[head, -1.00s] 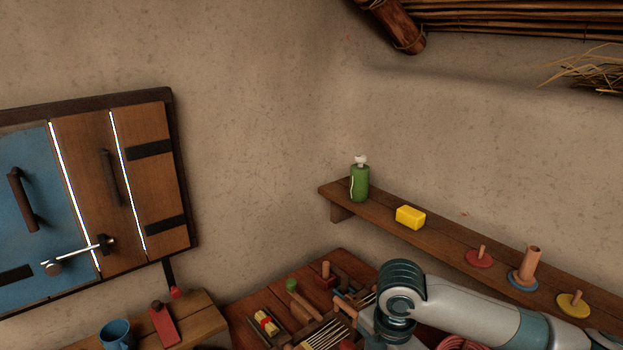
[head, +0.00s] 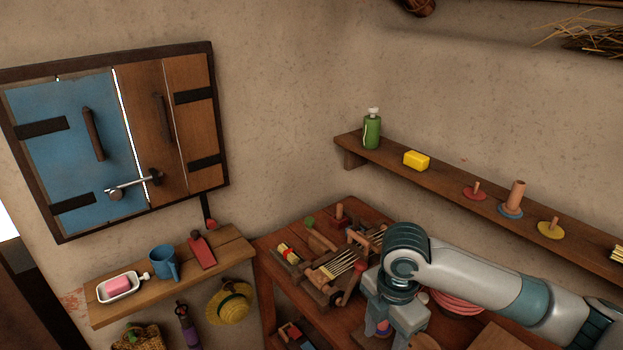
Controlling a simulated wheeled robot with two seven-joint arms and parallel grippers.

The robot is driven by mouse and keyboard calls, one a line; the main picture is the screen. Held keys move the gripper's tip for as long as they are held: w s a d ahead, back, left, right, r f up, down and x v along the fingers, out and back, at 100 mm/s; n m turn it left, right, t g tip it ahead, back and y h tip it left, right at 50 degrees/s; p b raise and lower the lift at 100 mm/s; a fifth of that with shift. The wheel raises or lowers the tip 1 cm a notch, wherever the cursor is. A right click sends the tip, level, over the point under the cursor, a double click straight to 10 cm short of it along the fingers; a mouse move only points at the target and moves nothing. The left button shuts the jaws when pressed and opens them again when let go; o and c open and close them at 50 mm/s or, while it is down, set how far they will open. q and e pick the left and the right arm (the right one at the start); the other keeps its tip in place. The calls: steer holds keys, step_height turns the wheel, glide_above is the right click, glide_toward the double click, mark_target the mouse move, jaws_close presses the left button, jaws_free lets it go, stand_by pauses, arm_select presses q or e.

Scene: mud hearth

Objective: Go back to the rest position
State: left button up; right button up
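My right arm comes in from the right edge. Its gripper (head: 392,322) points down over the wooden table (head: 262,262) in the corner. Its fingers are partly cut off or lost among the things below, so I cannot tell whether they are apart or hold anything. A small purple and red thing shows beside the gripper. My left gripper is out of view.
A wall shelf on the right bears a green bottle (head: 372,131), a yellow block (head: 416,160) and coloured discs with pegs. A left shelf (head: 222,248) bears a blue mug (head: 164,263) and a soap dish (head: 133,289). The blue and brown shutters (head: 78,135) look shut.

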steer(key=s+a+f+m+t+y, duration=0.2)
steer(key=s+a+f+m+y, duration=0.3)
steer(key=s+a+f+m, duration=0.4)
steer(key=s+d+f+m+t+h, duration=0.1)
steer(key=s+d+f+m+h, duration=0.2)
steer(key=s+d+f+m, duration=0.35)
steer(key=s+d+f+m+h, duration=0.2)
steer(key=s+d+f+m, duration=0.1)
steer(key=s+d+m, duration=0.65)
step_height(320, 180, down, 32)
steer(key=d+n+g+b, duration=0.1)
steer(key=d+n+b, duration=0.1)
steer(key=n+b, duration=0.1)
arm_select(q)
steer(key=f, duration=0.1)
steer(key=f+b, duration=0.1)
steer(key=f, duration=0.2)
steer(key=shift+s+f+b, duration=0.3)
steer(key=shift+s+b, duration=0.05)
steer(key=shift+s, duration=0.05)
arm_select(e)
steer(key=s+d+f+g, duration=0.1)
steer(key=s+d+f, duration=0.1)
steer(key=s+f, duration=1.6)
steer(key=shift+d+f, duration=0.3)
